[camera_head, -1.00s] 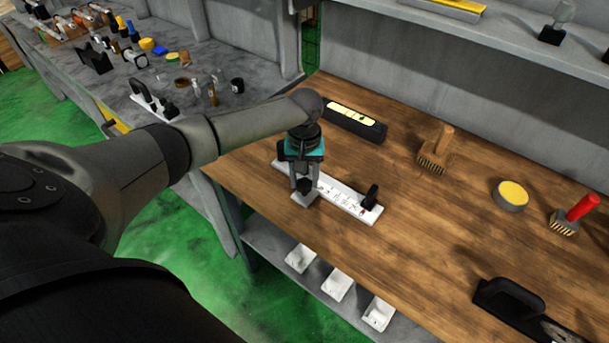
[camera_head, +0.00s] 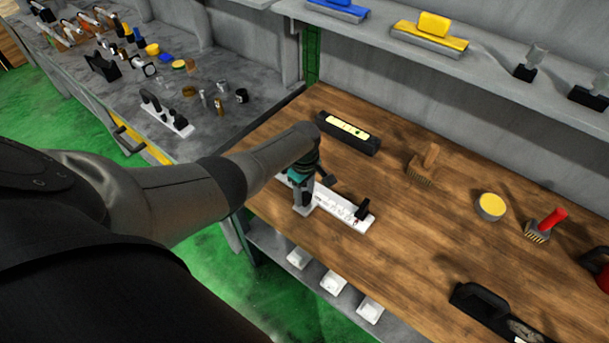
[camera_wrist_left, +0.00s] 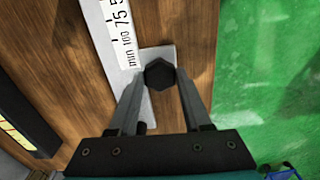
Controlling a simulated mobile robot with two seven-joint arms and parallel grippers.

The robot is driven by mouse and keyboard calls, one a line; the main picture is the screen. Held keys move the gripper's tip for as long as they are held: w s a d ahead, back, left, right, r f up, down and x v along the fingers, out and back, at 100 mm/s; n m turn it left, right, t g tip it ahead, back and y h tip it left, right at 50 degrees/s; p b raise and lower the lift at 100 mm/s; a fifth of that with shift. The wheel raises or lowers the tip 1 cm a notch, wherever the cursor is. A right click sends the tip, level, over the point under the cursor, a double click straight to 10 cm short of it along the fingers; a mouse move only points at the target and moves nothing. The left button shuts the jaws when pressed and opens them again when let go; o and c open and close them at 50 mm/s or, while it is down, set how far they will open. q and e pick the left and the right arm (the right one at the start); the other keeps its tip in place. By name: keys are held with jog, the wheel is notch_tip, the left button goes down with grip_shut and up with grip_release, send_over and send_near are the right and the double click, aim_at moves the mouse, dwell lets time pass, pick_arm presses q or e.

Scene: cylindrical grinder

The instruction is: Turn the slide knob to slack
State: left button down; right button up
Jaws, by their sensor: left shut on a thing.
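A dark hexagonal knob (camera_wrist_left: 160,74) sits at one end of the strip, between my left fingertips. My left gripper (camera_head: 303,206) is shut on this knob and points down at the strip's near edge. It hides the knob in the head view. A black upright part (camera_head: 362,209) stands at the strip's right end. My right gripper is not in view.
A black box with a yellow label (camera_head: 348,133) lies behind the strip. A wooden brush (camera_head: 425,163), a yellow-topped tin (camera_head: 490,206) and a red-handled brush (camera_head: 546,225) stand to the right. White trays (camera_head: 334,281) sit below the bench edge.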

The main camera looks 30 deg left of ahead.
pick_arm(q)
jog(key=n+p, duration=0.1)
jog(key=n, duration=0.2)
jog(key=shift+n, duration=0.3)
jog(key=shift+n+p, duration=0.55)
jog(key=shift+n, duration=1.15)
jog(key=shift+c, duration=1.7)
grip_release()
